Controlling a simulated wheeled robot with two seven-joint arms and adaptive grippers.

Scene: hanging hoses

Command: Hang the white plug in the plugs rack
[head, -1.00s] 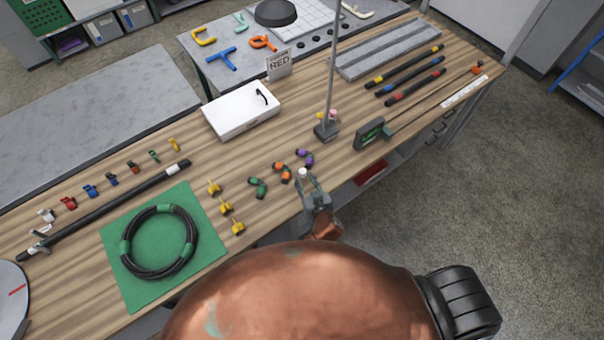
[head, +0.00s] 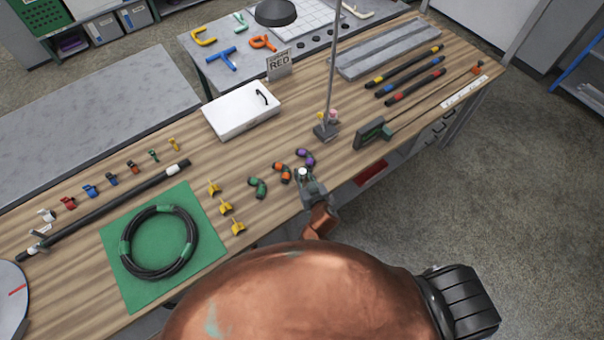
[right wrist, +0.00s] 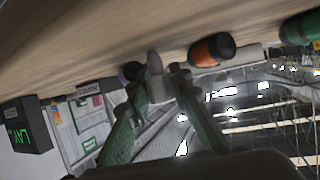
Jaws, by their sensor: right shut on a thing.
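My left gripper is not in view. I cannot make out with certainty which thing is the plugs rack.
A white box (head: 240,112) stands farther back.

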